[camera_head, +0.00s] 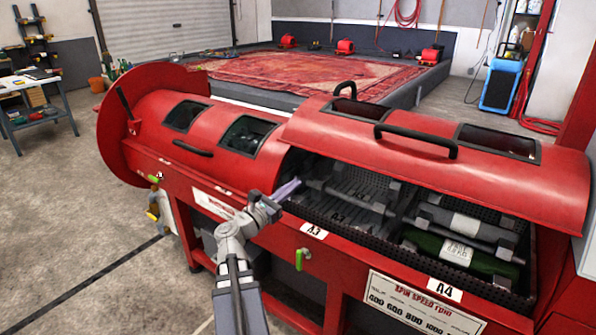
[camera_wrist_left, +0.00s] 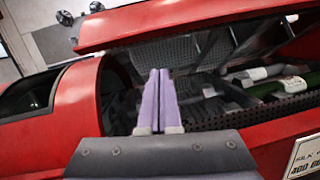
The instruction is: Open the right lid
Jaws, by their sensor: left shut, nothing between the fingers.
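The right lid (camera_head: 390,158) of the red machine is a curved red cover with two windows and a black handle (camera_head: 415,139). It stands raised, and the compartment under it shows through a wide front gap. My left gripper (camera_head: 298,184) is shut and empty, at the left end of that opening, below the lid's lower left corner. I cannot tell whether it touches anything. In the left wrist view its two lilac fingers (camera_wrist_left: 159,74) lie together in front of the opening, with the raised lid (camera_wrist_left: 190,20) above. My right gripper is not in view.
The left lid (camera_head: 225,128) is down, with its own black handle (camera_head: 193,148). Rolled rugs, grey and green (camera_head: 463,254), lie in the black perforated basket (camera_head: 409,263). A green-handled lever (camera_head: 300,259) sticks out from the front. Open floor (camera_head: 80,230) lies to the left.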

